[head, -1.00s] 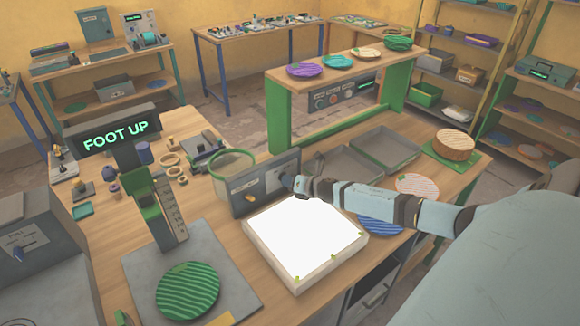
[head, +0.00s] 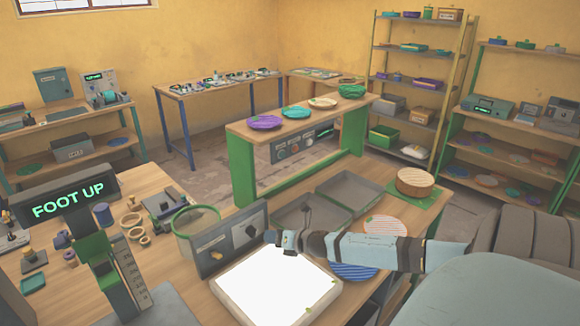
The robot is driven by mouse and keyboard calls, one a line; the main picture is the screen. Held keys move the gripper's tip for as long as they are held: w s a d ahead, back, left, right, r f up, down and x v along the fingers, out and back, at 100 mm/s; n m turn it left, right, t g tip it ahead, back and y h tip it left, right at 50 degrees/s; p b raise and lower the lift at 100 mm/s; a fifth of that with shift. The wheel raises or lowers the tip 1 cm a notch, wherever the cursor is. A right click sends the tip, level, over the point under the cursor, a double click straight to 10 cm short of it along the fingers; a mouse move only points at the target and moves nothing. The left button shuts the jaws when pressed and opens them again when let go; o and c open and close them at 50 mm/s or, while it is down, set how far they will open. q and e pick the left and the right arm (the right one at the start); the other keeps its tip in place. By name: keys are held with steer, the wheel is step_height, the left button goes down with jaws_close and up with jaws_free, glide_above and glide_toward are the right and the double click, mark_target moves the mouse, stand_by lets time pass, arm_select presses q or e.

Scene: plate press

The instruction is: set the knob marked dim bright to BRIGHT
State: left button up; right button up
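A dark upright control panel (head: 231,240) stands behind a brightly lit white light box (head: 277,284) on the wooden bench. It carries a dark knob (head: 250,231) on its right half and a pale plate with a small handle (head: 217,256) on its left half. The lettering is too small to read, so I cannot tell which knob is marked dim bright or where it points. My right gripper (head: 270,237) is just right of the panel, above the light box's back edge, and seems apart from the dark knob. Its fingers are too small to judge. My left gripper is out of view.
A green-rimmed round container (head: 196,221) stands behind the panel. A FOOT UP display (head: 68,200) stands at left. A green-legged shelf (head: 241,166) rises behind.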

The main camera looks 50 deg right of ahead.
steer(key=shift+b+v, duration=0.35)
steer(key=shift+v, duration=2.75)
steer(key=shift+d, duration=0.1)
